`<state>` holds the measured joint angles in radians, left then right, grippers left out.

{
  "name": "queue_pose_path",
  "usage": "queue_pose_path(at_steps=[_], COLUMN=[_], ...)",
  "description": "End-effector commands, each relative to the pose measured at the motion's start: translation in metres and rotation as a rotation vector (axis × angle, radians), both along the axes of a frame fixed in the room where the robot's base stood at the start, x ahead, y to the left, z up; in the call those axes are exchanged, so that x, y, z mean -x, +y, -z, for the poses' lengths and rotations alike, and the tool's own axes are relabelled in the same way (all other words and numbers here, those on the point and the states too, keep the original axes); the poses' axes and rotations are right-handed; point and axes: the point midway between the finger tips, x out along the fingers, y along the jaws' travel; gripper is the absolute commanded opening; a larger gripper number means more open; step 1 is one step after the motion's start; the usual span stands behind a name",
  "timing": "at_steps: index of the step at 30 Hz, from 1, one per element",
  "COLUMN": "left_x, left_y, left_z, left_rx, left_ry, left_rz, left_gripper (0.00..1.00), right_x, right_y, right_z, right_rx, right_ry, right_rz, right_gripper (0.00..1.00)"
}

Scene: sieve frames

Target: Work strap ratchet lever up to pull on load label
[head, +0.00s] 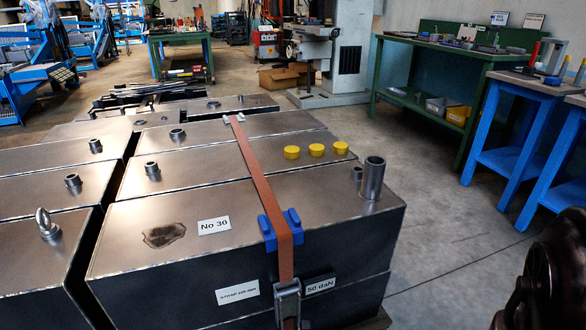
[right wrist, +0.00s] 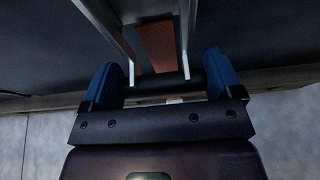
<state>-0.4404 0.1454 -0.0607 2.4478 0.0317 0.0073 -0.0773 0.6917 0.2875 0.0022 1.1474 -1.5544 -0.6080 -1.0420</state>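A red-brown strap (head: 258,170) runs over the grey metal blocks and through a blue corner protector (head: 281,229). On the front face it enters a dark metal ratchet (head: 288,304), cut off by the bottom edge. A white load label (head: 237,291) is left of the ratchet; a "50 daN" tag (head: 320,285) is right of it. In the right wrist view, my right gripper (right wrist: 166,82) has its blue fingers against both ends of the dark crossbar of the ratchet lever (right wrist: 165,86), closed on it. The strap shows between the lever's metal side plates. My left gripper is out of view.
Yellow caps (head: 316,150), a metal tube (head: 372,178) and a "No 30" plate (head: 214,226) are on the block tops. A green bench (head: 440,50) and a blue table (head: 516,85) stand at the right.

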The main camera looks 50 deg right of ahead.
Motion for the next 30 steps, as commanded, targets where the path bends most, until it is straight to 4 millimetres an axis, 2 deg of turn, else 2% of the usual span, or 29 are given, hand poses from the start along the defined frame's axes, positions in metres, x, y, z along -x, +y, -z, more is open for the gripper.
queue_pose_path(at_steps=[1,5,14,17,30], left_x=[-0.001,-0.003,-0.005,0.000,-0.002], left_y=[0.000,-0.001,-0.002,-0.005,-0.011], left_z=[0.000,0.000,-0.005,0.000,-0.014], left_rx=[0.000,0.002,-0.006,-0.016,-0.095], left_ry=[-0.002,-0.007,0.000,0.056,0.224], left_rz=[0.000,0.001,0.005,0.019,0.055], left_gripper=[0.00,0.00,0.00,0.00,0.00], right_x=[0.000,0.000,0.001,0.003,0.023], right_y=[0.000,0.000,0.002,0.004,0.021], right_z=[0.000,0.000,-0.004,-0.008,-0.027], right_rx=[0.000,-0.001,-0.012,-0.026,-0.139], right_ry=[0.000,0.001,0.016,0.035,0.203], right_rz=[-0.001,-0.001,0.000,-0.002,-0.003], right_gripper=[0.62,0.42,0.42,0.42,0.42])
